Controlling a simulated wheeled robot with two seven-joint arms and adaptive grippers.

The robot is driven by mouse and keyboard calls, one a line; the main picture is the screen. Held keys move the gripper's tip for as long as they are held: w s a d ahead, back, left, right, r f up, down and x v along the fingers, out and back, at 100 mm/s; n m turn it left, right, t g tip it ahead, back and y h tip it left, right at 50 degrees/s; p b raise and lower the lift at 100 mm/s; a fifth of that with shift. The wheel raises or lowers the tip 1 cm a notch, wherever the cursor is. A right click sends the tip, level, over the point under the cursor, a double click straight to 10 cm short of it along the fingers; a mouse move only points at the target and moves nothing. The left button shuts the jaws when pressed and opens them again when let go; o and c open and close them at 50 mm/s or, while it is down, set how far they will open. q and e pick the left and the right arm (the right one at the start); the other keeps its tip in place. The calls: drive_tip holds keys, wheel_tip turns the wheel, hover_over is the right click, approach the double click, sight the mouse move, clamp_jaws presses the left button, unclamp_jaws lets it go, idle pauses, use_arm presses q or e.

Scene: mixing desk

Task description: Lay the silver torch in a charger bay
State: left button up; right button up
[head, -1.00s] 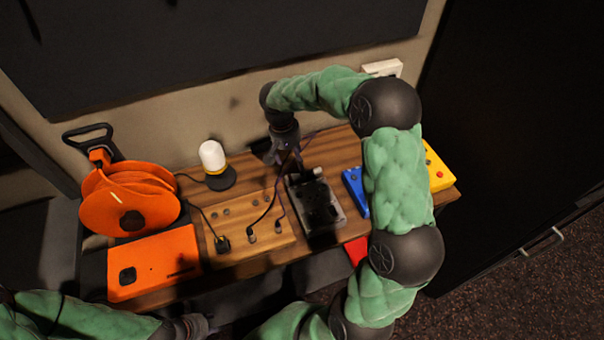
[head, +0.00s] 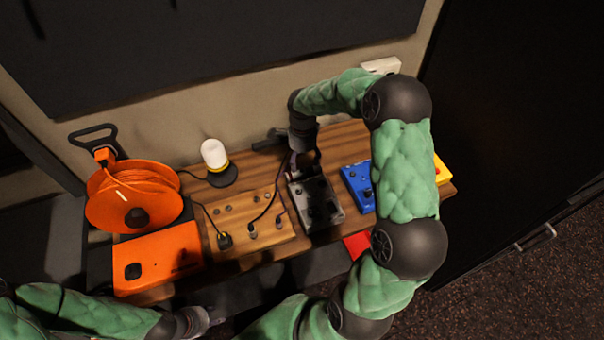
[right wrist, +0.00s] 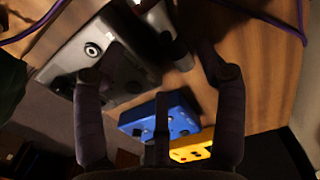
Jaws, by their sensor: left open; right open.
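A grey and black unit with knobs (head: 330,216), perhaps the charger, sits mid-desk; its silver casing also shows in the right wrist view (right wrist: 88,48). In that view a silver cylinder-like piece (right wrist: 163,22), perhaps the torch, lies at the unit's edge; I cannot tell whether it is in a bay. My right gripper (head: 308,165) is open over the unit's far end, its fingers (right wrist: 152,65) apart in the wrist view, with no clear grip on anything. My left gripper (head: 208,317) is open at the desk's front, low left.
An orange cable reel (head: 132,196), orange box (head: 158,262), white-topped lamp (head: 214,155) and wooden panel with cables (head: 262,222) stand left. Blue (head: 356,186), red (head: 357,245) and yellow (head: 442,170) boxes are right. A dark object (head: 268,139) lies by the wall. Purple cable (right wrist: 270,18) runs nearby.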

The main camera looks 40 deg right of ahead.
sight(303, 171)
wheel_tip(303, 171, down, 8)
drive_tip(key=shift+r+b, duration=0.2)
drive_tip(key=shift+b, duration=0.35)
drive_tip(key=c, duration=1.4)
drive_tip(key=shift+r, duration=0.15)
